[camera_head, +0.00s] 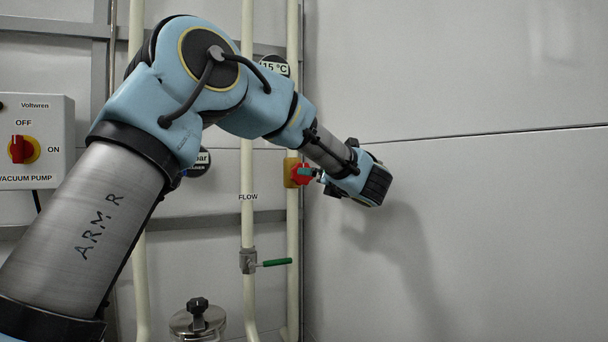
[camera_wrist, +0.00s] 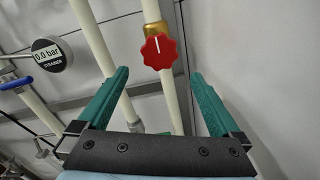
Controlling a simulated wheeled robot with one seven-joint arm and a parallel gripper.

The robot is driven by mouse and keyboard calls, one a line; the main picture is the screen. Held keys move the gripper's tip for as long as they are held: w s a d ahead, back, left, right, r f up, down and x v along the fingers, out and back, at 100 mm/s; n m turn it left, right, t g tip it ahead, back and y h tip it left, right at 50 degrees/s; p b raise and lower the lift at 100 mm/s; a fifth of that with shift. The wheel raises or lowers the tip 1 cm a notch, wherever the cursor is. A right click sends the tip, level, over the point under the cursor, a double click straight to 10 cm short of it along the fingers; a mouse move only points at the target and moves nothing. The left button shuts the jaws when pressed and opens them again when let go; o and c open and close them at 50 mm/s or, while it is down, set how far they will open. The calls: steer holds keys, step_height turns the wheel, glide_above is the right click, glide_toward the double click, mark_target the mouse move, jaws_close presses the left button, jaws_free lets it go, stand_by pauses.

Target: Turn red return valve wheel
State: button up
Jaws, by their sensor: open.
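The red return valve wheel (camera_wrist: 158,51) is a lobed knob with a white mark, on a brass body (camera_wrist: 154,29) on a cream pipe. My gripper (camera_wrist: 160,82) is open, with one green finger on each side of the picture. In the wrist view the wheel lies ahead, between the lines of the two fingers and a little beyond their tips. The fingers do not appear to touch it. In the head view my gripper (camera_head: 312,173) is right beside the wheel.
A second cream pipe has a green lever valve (camera_head: 274,262) below the FLOW label. A strainer gauge (camera_wrist: 47,56) and a blue handle (camera_wrist: 16,82) are at left. A vacuum pump switch box (camera_head: 36,141) hangs far left. A bare wall (camera_head: 500,230) stands close on the right.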

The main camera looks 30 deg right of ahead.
steer(key=w+d+n+p, duration=0.1)
steer(key=w+p, duration=0.4)
steer(key=w, duration=0.5)
steer(key=shift+d, duration=0.25)
steer(key=shift+c, duration=0.2)
steer(key=c, duration=1.1)
steer(key=shift+c, duration=0.2)
